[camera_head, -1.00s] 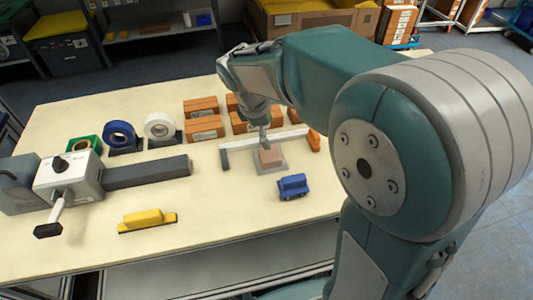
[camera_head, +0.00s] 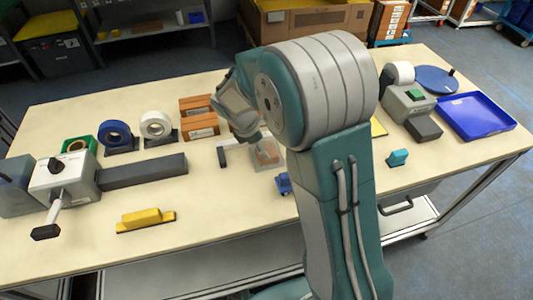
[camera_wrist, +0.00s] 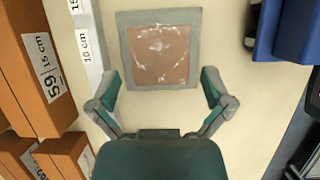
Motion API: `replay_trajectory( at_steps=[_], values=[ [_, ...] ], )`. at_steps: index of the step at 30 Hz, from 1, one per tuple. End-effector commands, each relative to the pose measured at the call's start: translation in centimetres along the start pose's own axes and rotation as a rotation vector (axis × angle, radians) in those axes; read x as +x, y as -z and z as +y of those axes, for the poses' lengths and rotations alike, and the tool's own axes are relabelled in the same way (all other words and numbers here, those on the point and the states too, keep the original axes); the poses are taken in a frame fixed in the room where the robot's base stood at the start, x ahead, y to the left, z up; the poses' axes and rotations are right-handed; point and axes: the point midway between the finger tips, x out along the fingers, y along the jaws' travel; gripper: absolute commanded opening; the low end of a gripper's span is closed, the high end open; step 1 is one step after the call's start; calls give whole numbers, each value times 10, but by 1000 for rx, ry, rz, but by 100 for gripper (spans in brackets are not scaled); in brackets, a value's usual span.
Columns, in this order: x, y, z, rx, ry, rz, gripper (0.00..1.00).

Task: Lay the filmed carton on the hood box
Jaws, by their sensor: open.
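The filmed carton (camera_wrist: 158,54) is brown, with white glossy wrinkles of clear film on its top. It lies on a square grey plate (camera_wrist: 124,53) in the wrist view. In the head view the carton (camera_head: 267,152) shows just left of my arm, partly covered by it. My gripper (camera_wrist: 161,80) is open and empty, its two fingers spread below the carton in the wrist view, apart from it. In the head view my arm hides the fingertips. I cannot tell for sure which thing is the hood box; a grey machine with a green top (camera_head: 408,101) stands at the right.
A white ruler bar (camera_wrist: 88,40) and orange boxes (camera_wrist: 38,60) flank the plate on the left. A blue object (camera_head: 283,183) stands close in front of it. A blue tray (camera_head: 475,115) lies at the right.

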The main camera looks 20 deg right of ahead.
Motion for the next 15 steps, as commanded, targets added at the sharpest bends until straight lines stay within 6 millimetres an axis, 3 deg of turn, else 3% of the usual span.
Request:
replay_trajectory(
  at_steps=[6, 14, 15],
  values=[
    [30, 0, 0, 0, 2, 0, 100],
    [32, 0, 1, 1, 0, 0, 100],
    [32, 0, 1, 0, 0, 0, 87]
  ],
)
